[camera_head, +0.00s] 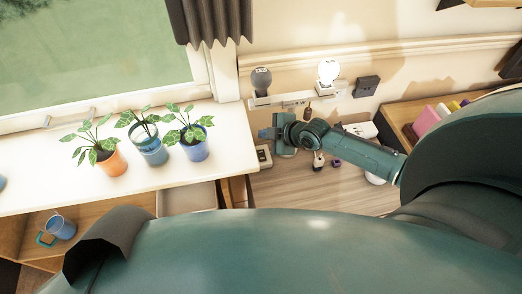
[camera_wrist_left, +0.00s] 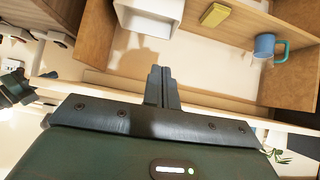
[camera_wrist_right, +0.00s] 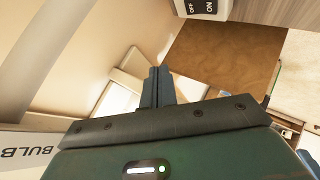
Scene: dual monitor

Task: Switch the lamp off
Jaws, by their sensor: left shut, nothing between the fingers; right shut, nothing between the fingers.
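A lit white bulb (camera_head: 328,72) stands on a holder against the wall in the head view. A dark, unlit bulb (camera_head: 261,80) stands to its left. A small switch box (camera_head: 264,157) lies just below my right gripper (camera_head: 268,133) in the head view. In the right wrist view a switch (camera_wrist_right: 202,8) marked OFF and ON shows at the top edge, cut off by the frame. My right gripper, also in that view (camera_wrist_right: 156,80), is shut and empty, apart from the switch. My left gripper (camera_wrist_left: 160,80) is shut and empty in the left wrist view, above an open shelf.
Potted plants in orange (camera_head: 112,163), teal (camera_head: 152,148) and blue (camera_head: 195,146) pots stand on the white sill, left of my right gripper. A blue mug (camera_head: 62,227) sits in the shelf below. A black box (camera_head: 366,86) is on the wall.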

